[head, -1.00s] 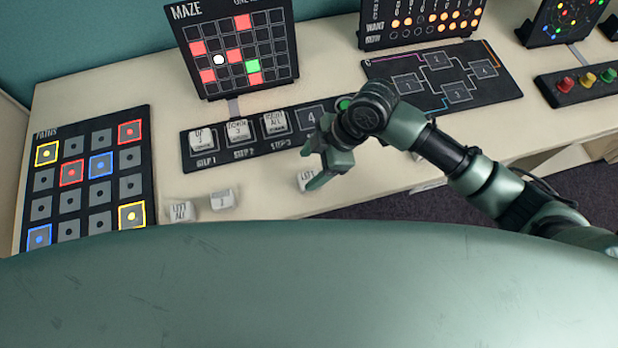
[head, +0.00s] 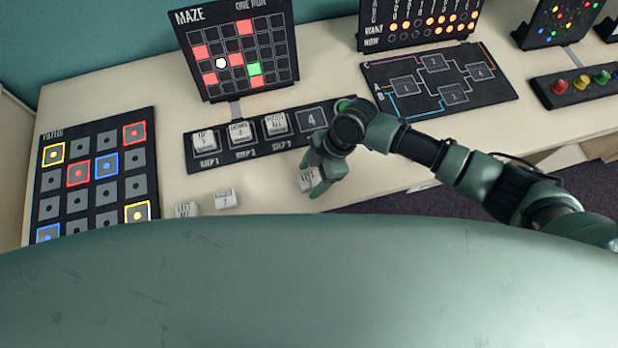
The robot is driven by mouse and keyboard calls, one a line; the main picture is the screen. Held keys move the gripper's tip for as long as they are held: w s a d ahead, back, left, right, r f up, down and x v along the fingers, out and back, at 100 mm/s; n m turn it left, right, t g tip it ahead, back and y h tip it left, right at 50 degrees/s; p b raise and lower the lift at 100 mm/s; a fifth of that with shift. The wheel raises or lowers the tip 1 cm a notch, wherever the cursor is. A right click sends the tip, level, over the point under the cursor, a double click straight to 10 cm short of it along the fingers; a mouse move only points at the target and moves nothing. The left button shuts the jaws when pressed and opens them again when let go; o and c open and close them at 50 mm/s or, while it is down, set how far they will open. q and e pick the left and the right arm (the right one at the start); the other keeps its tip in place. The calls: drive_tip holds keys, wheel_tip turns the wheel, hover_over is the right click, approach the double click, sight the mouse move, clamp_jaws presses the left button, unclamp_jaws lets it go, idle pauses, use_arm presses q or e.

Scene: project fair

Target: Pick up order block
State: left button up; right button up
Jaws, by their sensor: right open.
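A white order block (head: 307,179) marked "LEFT" and a second line too small to read lies on the table near the front edge. My right gripper (head: 318,178) is open, pointing down over this block, with its fingers close about it; the fingers hide part of the block, and I cannot tell if they touch it. Two more white blocks lie to the left, one marked "LEFT" (head: 187,210) and one beside it (head: 226,199). Three blocks, such as the first one (head: 206,139), sit in the step slots of the black order strip (head: 250,152). Slot 4 (head: 312,117) is empty. My left gripper is out of view.
The maze board (head: 240,50) stands behind the strip. A wiring board (head: 440,82) and a button strip (head: 578,86) lie to the right. The table's front edge is close to the right gripper.

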drive_tip(key=shift+c, duration=0.3)
clamp_jaws()
